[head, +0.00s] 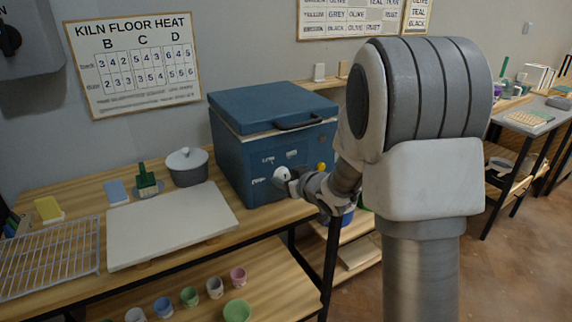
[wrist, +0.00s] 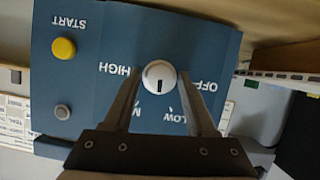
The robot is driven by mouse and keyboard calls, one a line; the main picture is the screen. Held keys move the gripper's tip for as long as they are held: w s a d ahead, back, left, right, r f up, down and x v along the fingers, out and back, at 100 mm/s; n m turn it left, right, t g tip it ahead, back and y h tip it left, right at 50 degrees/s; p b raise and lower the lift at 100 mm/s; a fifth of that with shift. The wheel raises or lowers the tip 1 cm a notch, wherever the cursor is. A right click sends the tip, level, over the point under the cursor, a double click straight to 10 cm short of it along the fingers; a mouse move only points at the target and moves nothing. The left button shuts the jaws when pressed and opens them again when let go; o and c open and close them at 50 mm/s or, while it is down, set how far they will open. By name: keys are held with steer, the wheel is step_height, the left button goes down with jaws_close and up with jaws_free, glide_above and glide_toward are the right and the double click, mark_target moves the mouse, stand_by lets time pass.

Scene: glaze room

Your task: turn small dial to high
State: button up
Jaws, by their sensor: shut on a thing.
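The blue kiln (head: 232,155) stands on the wooden bench. Its front panel (wrist: 100,100) fills much of the wrist view and appears upside down there. The small white dial (wrist: 159,77) has a black pointer line that points straight down in that view, between the LOW label (wrist: 184,112) and a partly hidden label starting with M. HIGH (wrist: 121,70) is left of the dial and OFF (wrist: 203,84) is right of it. My gripper (wrist: 160,80) is shut on the dial, one finger on each side. In the head view my gripper (head: 291,180) is at the kiln's front.
A yellow START button (wrist: 64,48) and a grey button (wrist: 62,112) sit on the same panel. A white slab (head: 170,225), a lidded grey pot (head: 187,170) and a wire rack (head: 50,260) are on the bench. Several small cups stand on the shelf below.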

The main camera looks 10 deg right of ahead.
steer(key=m+p, duration=0.1)
steer(key=p, duration=0.1)
steer(key=m+y+p, duration=0.1)
steer(key=p, duration=0.1)
steer(key=m+y+p, duration=0.1)
steer(key=p, duration=0.1)
steer(key=shift+w+d+r, duration=0.1)
steer(key=shift+d+r, duration=0.15)
steer(key=shift+r, duration=0.1)
steer(key=m+y+p, duration=0.1)
steer(key=m+p, duration=0.1)
steer(key=p, duration=0.1)
steer(key=m+y+p, duration=0.1)
steer(key=m+p, duration=0.1)
steer(key=shift+d+f+g+p, duration=0.1)
steer(key=shift+f+g+p, duration=0.1)
steer(key=shift+g+p, duration=0.2)
steer(key=m+y, duration=0.1)
steer(key=m+p, duration=0.1)
steer(key=m+y, duration=0.1)
steer(key=shift+f+t+y+p, duration=0.25)
steer(key=shift+t+y+p, duration=0.05)
steer(key=shift+p, duration=0.05)
steer(key=m+t+y, duration=0.1)
steer(key=m, duration=0.3)
steer(key=shift+f, duration=0.15)
steer(key=shift+y, duration=0.3)
steer(key=o, duration=1.2)
